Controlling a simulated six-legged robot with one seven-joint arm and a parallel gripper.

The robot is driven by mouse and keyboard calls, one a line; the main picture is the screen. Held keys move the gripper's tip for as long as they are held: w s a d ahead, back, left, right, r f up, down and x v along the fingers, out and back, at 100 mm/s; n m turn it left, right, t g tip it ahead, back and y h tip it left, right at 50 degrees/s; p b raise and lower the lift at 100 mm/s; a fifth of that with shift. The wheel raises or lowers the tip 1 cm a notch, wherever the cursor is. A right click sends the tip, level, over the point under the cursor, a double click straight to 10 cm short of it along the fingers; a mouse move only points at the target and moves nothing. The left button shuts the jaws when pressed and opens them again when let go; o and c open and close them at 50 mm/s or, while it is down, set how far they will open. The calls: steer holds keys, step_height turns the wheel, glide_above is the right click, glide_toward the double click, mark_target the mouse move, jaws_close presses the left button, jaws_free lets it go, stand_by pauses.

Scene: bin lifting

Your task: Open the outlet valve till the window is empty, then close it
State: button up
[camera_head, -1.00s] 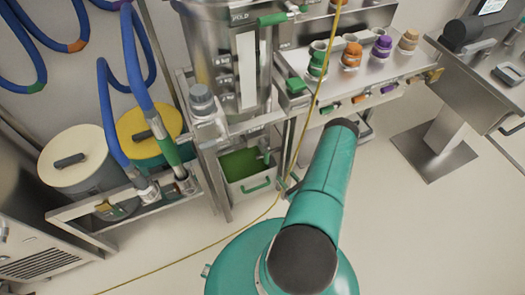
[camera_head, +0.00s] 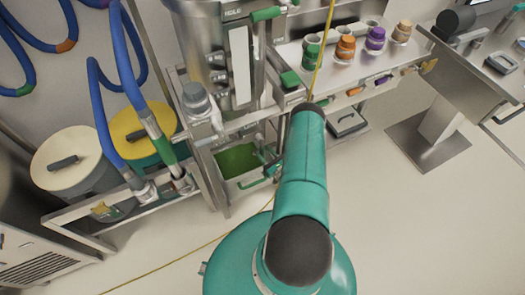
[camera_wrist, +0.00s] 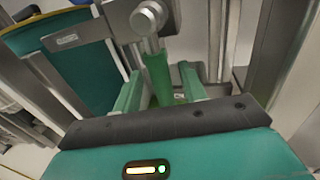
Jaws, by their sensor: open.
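The tank (camera_head: 205,45) stands at upper middle in the head view. Its upright window (camera_head: 240,65) looks pale and white; I cannot make out a liquid level in it. In the wrist view a round metal valve fitting (camera_wrist: 147,18) carries a green lever (camera_wrist: 158,78) hanging down, which looks like the outlet valve. My gripper (camera_wrist: 160,90) is open, with a green finger on each side of the lever. I cannot tell whether either finger touches it.
A bin with green contents (camera_head: 238,160) sits low under the tank. A yellow-lidded drum (camera_head: 140,133) and a cream-lidded drum (camera_head: 66,160) stand left behind a metal rail. A bench with coloured caps (camera_head: 345,47) is at upper right. The floor at right is mostly clear.

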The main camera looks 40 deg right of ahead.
steer(key=shift+w+d, duration=0.1)
steer(key=shift+w, duration=0.9)
jaws_close()
